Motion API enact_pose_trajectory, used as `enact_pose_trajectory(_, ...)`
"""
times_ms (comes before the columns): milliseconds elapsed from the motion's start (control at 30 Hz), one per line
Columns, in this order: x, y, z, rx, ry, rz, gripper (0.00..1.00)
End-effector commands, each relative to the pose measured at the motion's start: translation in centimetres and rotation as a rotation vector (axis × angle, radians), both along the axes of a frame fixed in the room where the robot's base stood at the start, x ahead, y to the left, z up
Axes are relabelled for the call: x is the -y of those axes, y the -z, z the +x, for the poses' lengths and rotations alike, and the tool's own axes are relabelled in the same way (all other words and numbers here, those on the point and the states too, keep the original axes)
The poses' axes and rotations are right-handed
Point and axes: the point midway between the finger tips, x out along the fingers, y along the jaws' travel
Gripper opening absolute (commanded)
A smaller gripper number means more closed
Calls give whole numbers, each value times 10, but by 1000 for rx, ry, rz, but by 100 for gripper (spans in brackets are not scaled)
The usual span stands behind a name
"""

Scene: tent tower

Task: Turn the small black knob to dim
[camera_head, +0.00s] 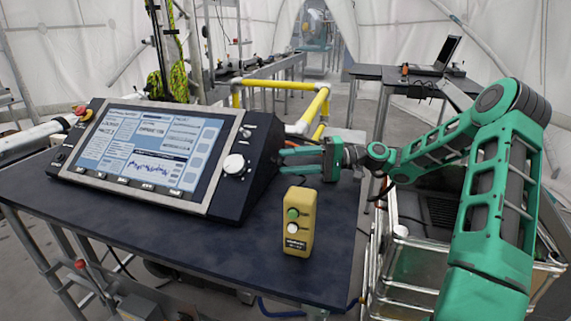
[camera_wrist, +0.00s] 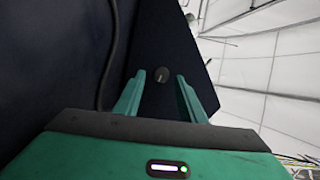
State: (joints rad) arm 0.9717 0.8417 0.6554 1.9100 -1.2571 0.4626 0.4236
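The small black knob (camera_wrist: 162,75) shows in the wrist view on the dark side face of the console, with a light pointer mark on it. The knob is hidden in the head view. The console (camera_head: 262,150) stands on the dark table, its screen facing left of my arm. My gripper (camera_head: 283,160) points left at the console's right side face. In the wrist view my gripper (camera_wrist: 160,88) is open, its two green fingers apart on either side of the line to the knob. The knob appears just beyond the fingertips; I cannot tell whether they touch it.
A yellow control box (camera_head: 299,222) with a green and a white button stands on the table (camera_head: 190,245) in front of my gripper. A dark cable (camera_wrist: 108,60) runs left of the fingers. Yellow rails (camera_head: 285,86) stand behind.

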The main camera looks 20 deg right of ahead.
Motion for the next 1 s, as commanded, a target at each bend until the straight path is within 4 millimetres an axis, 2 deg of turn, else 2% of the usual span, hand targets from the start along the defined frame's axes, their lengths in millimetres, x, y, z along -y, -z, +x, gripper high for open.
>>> enact_pose_trajectory(300, 59, 0, -11, -1, 6, -1, 37)
enact_pose_trajectory(500, 85, 0, -17, -3, 5, -2, 37)
enact_pose_trajectory(700, 95, 0, -20, -3, 4, -2, 37)
enact_pose_trajectory(1000, 96, 0, -20, -3, 4, -2, 37)
